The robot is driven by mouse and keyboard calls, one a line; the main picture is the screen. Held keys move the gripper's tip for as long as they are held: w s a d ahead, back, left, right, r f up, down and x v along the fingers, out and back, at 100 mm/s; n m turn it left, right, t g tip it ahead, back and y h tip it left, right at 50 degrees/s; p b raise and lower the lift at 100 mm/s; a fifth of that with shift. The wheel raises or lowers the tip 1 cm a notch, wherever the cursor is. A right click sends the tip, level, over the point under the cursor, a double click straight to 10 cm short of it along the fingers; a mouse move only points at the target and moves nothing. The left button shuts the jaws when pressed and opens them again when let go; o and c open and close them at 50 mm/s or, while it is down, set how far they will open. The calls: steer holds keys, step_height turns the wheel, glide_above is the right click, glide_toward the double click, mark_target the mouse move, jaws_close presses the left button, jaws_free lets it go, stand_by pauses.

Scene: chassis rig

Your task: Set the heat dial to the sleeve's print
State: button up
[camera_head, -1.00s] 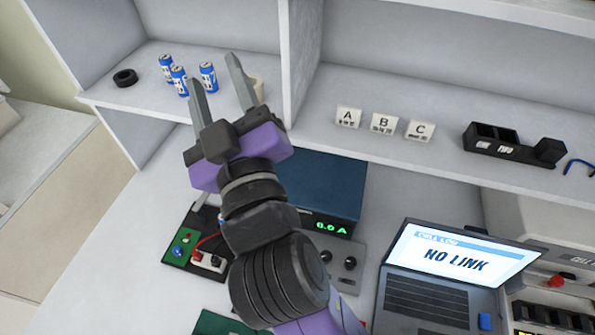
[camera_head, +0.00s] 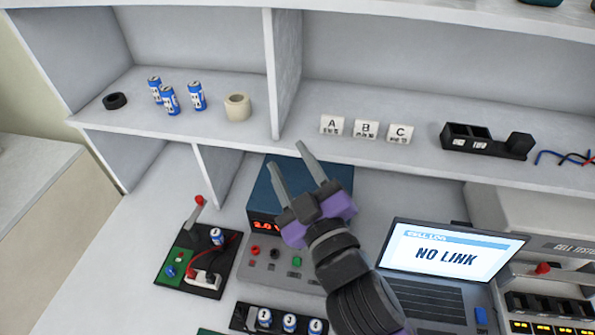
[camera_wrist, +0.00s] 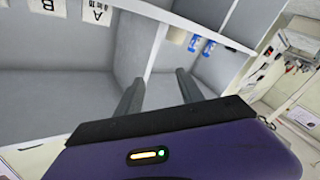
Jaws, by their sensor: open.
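I cannot pick out a heat dial for certain. A blue instrument box (camera_head: 258,195) with a red readout stands under the shelf, with a grey control panel (camera_head: 262,272) bearing coloured knobs or terminals in front. My gripper (camera_head: 288,168) is open and empty, raised in front of the box and hiding its right side. In the wrist view my gripper (camera_wrist: 158,88) points toward the shelf with nothing between its fingers. Blue printed-sleeve cells (camera_head: 170,100) stand on the left shelf; their print is too small to read. Several lettered cells (camera_head: 289,322) sit in a black holder at the bottom.
A red-handled board (camera_head: 200,262) holds one cell, left of the panel. Cards A, B and C (camera_head: 366,131) and a black holder (camera_head: 485,141) are on the right shelf. A laptop (camera_head: 440,255) reads NO LINK. A tape roll (camera_head: 237,107) stands by the shelf divider (camera_head: 283,70).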

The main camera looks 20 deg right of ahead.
steer(key=shift+s+d+f, duration=0.25)
steer(key=shift+d+f, duration=0.45)
steer(key=shift+d, duration=0.1)
